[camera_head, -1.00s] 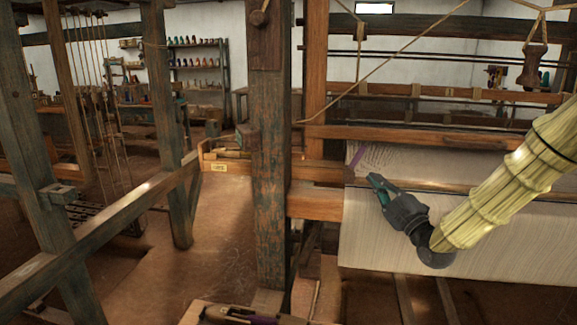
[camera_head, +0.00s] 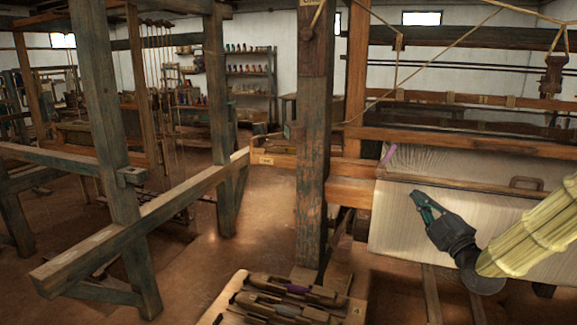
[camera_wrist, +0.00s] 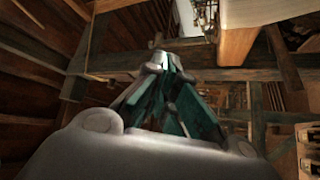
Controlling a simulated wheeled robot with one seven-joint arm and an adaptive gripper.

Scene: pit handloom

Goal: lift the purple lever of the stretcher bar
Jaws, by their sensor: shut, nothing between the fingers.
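A small purple piece (camera_head: 389,154), which looks like the lever, shows at the left edge of the pale cloth (camera_head: 440,160) on the loom. It is too small to tell its exact pose, and I cannot clearly make out the stretcher bar around it. My gripper (camera_head: 418,197) has dark green fingers and is shut and empty. In the head view it is below and right of the purple piece, apart from it, in front of the hanging cloth. In the wrist view the fingers (camera_wrist: 160,62) come together at the tips, and the purple lever does not show there.
A thick worn post (camera_head: 314,160) stands left of the cloth. A wooden tray (camera_head: 240,285) with several shuttles lies below it. A wooden beam (camera_head: 450,182) crosses the cloth's front. Long beams (camera_head: 150,220) fill the left. Cords hang above the loom.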

